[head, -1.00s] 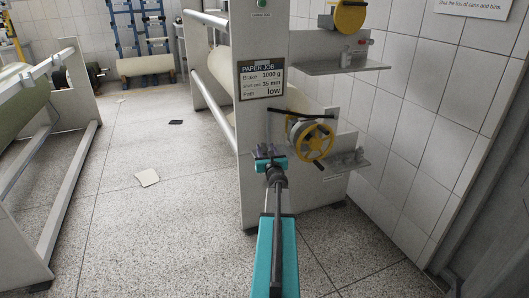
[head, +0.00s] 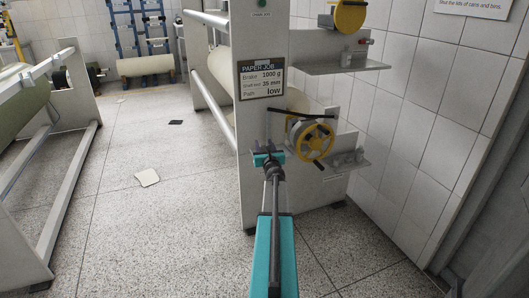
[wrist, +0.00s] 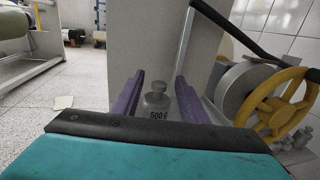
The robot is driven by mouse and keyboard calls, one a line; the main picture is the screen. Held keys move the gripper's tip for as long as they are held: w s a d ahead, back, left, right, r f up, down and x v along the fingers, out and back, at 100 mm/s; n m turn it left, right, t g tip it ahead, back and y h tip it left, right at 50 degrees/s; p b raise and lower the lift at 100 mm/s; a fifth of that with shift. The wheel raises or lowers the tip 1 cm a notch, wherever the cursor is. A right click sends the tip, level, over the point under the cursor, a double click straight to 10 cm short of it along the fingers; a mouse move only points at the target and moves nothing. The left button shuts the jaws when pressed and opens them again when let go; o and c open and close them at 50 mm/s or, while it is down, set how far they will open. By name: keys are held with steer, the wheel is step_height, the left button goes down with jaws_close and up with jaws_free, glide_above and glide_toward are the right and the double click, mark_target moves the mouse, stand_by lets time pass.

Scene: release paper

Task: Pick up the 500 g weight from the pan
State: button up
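A grey metal weight marked 500 g (wrist: 156,101) shows upright in the wrist view, with a knob on top. My gripper (wrist: 159,80) is open, its two purple fingers on either side of the weight with a visible gap to each. The bottom of the weight is hidden behind the teal and black gripper body, so I cannot see the pan under it. In the head view my gripper (head: 267,152) is at the front of the grey machine post, left of the yellow handwheel. The weight cannot be made out there.
The yellow handwheel (head: 311,141) with its black lever (head: 301,114) is close on the right. A shelf (head: 345,157) with small grey weights is beyond it. The floor to the left is mostly clear.

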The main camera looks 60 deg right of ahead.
steer(key=shift+w+d, duration=0.35)
stand_by(0.4)
